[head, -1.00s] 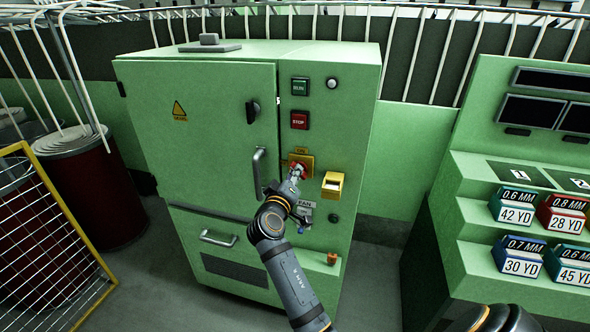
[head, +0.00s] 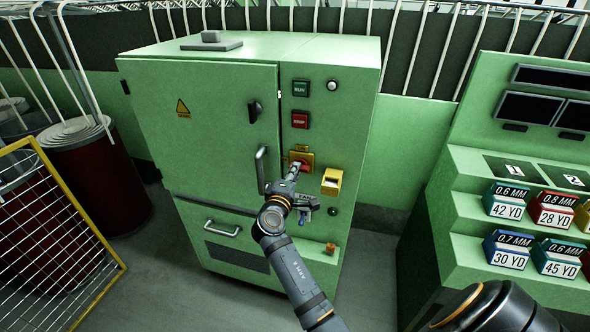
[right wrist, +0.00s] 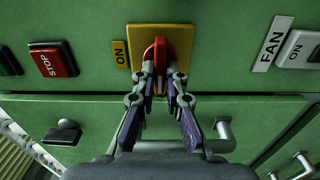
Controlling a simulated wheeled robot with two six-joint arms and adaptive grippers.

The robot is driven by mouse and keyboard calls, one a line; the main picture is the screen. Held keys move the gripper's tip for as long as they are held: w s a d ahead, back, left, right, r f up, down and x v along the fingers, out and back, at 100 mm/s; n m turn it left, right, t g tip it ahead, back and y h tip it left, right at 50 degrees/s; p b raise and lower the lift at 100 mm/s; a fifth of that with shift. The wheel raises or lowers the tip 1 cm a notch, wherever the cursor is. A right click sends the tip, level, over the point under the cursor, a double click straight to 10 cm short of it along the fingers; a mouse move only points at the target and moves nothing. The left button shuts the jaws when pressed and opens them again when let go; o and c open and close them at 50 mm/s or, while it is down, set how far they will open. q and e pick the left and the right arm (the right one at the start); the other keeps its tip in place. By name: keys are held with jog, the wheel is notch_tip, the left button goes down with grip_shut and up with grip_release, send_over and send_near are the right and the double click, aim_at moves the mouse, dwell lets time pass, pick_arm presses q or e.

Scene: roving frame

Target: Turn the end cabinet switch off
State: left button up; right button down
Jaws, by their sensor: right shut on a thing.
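The end cabinet (head: 225,140) is a green box with a door on its left. Its switch, a red knob (right wrist: 160,52) on a yellow plate (right wrist: 145,35), is on the right front panel below the red STOP button. The yellow plate also shows in the head view (head: 308,158). A yellow ON label (right wrist: 120,54) is left of the plate in the right wrist view. My right gripper (right wrist: 160,76) is shut on the knob, a finger on each side; in the head view the gripper (head: 294,171) partly hides it. My left gripper is not in view.
A STOP button (head: 300,120), a green RUN button (head: 301,88), a black door knob (head: 255,110), a door handle (head: 262,170) and a yellow box (head: 332,181) surround the switch. A yellow-framed mesh (head: 60,240) stands left, a green thread shelf (head: 470,235) right.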

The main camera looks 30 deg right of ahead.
dwell(0.5)
jog(key=c, duration=1.4)
grip_release()
